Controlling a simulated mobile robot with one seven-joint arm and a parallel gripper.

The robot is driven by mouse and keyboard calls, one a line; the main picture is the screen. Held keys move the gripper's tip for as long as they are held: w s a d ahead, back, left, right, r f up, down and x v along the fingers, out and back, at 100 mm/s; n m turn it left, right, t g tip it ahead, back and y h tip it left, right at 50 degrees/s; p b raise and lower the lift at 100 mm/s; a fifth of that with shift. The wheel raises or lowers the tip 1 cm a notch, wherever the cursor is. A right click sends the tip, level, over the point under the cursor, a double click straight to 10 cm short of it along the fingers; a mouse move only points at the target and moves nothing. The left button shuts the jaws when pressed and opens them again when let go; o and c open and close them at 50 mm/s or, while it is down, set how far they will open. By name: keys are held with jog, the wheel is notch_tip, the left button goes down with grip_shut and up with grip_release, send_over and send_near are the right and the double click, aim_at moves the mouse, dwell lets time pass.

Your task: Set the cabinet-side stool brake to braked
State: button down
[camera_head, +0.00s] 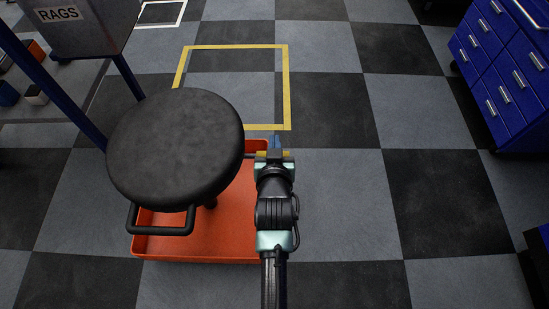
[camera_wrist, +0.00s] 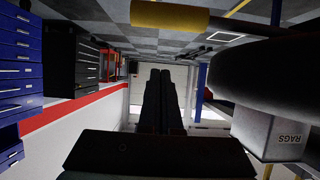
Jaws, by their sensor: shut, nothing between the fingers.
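The stool has a round black seat (camera_head: 175,148) and a low orange-red tray base (camera_head: 215,240), at left in the head view. Its dark seat (camera_wrist: 265,75) also fills the upper right of the wrist view. A yellow bar with a brown end (camera_wrist: 170,15) crosses the top of the wrist view; a small yellow part (camera_head: 261,157) shows beside my wrist in the head view. I cannot tell whether this is the brake or how it is set. My gripper (camera_head: 276,140) is just right of the seat, over the tray's right edge. Its fingers (camera_wrist: 160,75) are together and empty.
A blue drawer cabinet (camera_head: 505,75) stands at the upper right. A grey RAGS bin (camera_head: 75,25) on blue posts stands close behind the stool at left. A yellow floor outline (camera_head: 285,90) lies beyond. The checkered floor between stool and cabinet is clear.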

jog(key=shift+s+f+b, duration=0.15)
jog(key=shift+f+b, duration=0.3)
jog(key=shift+f, duration=0.6)
jog(key=shift+s+f+b, duration=0.15)
jog(key=shift+f+b, duration=0.25)
jog(key=shift+f, duration=0.6)
jog(key=shift+f, duration=0.15)
notch_tip(320, 180, down, 11)
jog(key=a+m+y+b, duration=0.1)
jog(key=m+y+b, duration=0.1)
jog(key=b, duration=0.9)
jog(key=shift+m+y, duration=0.4)
jog(key=shift+m, duration=0.3)
jog(key=shift+a+f, duration=0.1)
jog(key=shift+a, duration=0.05)
